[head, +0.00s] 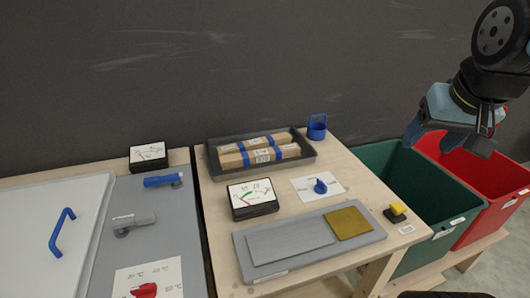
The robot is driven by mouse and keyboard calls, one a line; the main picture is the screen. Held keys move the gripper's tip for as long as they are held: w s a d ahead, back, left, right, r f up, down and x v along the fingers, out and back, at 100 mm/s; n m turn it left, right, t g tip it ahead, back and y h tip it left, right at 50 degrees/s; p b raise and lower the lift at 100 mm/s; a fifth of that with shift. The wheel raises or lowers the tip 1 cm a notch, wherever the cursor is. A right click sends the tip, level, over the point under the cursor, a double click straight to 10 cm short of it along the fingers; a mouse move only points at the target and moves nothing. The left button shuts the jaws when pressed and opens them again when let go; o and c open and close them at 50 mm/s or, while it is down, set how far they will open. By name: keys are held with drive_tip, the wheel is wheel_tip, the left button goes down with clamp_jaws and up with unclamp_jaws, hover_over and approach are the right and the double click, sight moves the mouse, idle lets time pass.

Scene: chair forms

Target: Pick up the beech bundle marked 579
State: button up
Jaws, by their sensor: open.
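Two light wooden bundles with blue bands lie side by side in a dark grey tray (213,168) at the back of the right-hand table. The front bundle (260,156) carries a white label, too small to read. The rear bundle (262,142) is partly hidden behind it. I cannot tell which one is marked 579. My gripper (446,147) is open and empty, up at the right, in front of the green and red bins and well apart from the tray.
A blue cup (317,128) stands just right of the tray. A gauge (252,198), a blue knob (320,187) and a grey board (290,261) with metal plates lie in front. A green bin (400,168) and a red bin (500,185) stand right of the table.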

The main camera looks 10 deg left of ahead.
drive_tip(key=w+a+r+m+g, duration=0.1)
drive_tip(key=w+a+m, duration=0.15)
drive_tip(key=w, duration=0.35)
drive_tip(key=w+a+r+m+g, duration=0.1)
drive_tip(key=w+a, duration=0.2)
drive_tip(key=w, duration=0.2)
drive_tip(key=m+g, duration=0.3)
drive_tip(key=m, duration=0.6)
hover_over(261, 151)
wheel_tip(261, 151, down, 17)
drive_tip(key=f, duration=1.3)
drive_tip(key=shift+s+f, duration=0.2)
drive_tip(key=shift+f, duration=0.2)
drive_tip(key=c, duration=0.9)
drive_tip(key=shift+c, duration=0.3)
drive_tip(key=shift+r, duration=0.2)
